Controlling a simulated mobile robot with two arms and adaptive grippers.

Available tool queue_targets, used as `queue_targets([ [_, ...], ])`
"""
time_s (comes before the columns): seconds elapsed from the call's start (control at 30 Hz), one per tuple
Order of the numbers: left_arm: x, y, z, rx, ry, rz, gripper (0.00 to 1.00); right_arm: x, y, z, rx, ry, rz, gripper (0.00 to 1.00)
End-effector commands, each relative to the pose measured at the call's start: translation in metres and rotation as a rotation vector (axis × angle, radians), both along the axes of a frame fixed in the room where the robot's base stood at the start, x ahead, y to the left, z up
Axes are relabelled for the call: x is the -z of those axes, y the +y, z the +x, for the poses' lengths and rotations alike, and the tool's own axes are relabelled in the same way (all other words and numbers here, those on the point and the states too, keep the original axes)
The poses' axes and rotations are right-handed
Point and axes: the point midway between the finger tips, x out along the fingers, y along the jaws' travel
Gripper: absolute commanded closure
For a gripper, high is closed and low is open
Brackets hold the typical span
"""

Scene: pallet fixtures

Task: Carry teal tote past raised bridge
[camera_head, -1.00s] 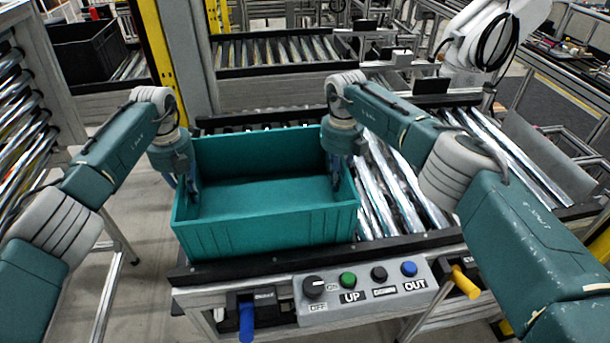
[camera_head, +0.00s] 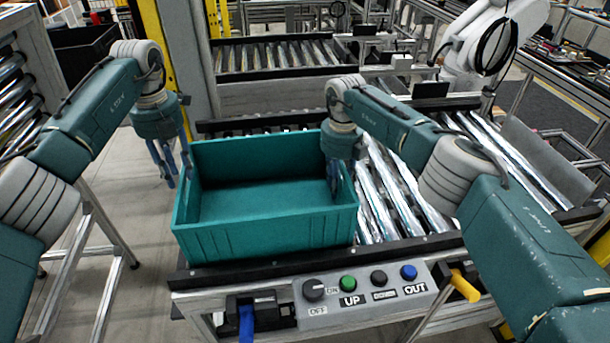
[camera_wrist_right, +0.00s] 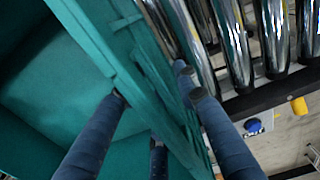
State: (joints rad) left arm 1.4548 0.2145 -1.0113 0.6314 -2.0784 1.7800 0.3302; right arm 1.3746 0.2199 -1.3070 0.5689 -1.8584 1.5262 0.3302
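The teal tote (camera_head: 268,226) sits upright and empty on the roller conveyor, its near wall along the front rail. Its wall also shows in the right wrist view (camera_wrist_right: 150,95). My left gripper (camera_head: 170,168) is outside the tote, just beyond its left wall, with its fingers spread, pointing down and empty. My right gripper (camera_head: 336,182) is at the tote's right wall. In the right wrist view its blue fingers (camera_wrist_right: 155,100) straddle that wall, some inside and some outside; whether they press on it is unclear. I cannot make out a raised bridge.
Bare rollers (camera_head: 395,195) lie right of the tote. A control box (camera_head: 366,287) with a knob and buttons is on the front, with blue (camera_head: 246,323) and yellow (camera_head: 466,286) handles beside it. A yellow post (camera_head: 157,50) and another roller conveyor (camera_head: 275,56) stand behind.

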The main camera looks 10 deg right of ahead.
Motion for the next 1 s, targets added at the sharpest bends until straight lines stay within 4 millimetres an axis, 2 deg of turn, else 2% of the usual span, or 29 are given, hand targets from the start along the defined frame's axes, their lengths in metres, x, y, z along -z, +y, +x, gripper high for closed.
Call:
queue_targets([
  [0.1, -0.014, 0.0, 0.0, 0.0, -0.002, 0.001, 0.7, 0.0, 0.0, 0.0, 0.0, 0.0, 0.0, 0.7],
  [0.27, -0.02, 0.0, 0.0, 0.001, 0.001, 0.001, 0.7, -0.007, 0.0, 0.001, 0.0, -0.002, 0.0, 0.7],
  [0.37, -0.021, 0.0, 0.0, 0.001, 0.001, 0.0, 0.7, -0.021, 0.0, 0.001, -0.001, -0.003, 0.0, 0.7],
  [0.7, -0.02, 0.0, 0.0, 0.001, 0.0, 0.0, 0.7, -0.091, 0.0, 0.001, 0.0, -0.004, 0.001, 0.7],
  [0.83, -0.02, 0.0, 0.0, 0.0, 0.0, 0.0, 0.7, -0.109, 0.0, 0.001, 0.0, -0.003, 0.0, 0.7],
  [1.0, -0.02, 0.0, 0.0, 0.0, 0.0, 0.0, 0.7, -0.119, 0.0, 0.0, 0.0, 0.0, 0.0, 0.7],
])
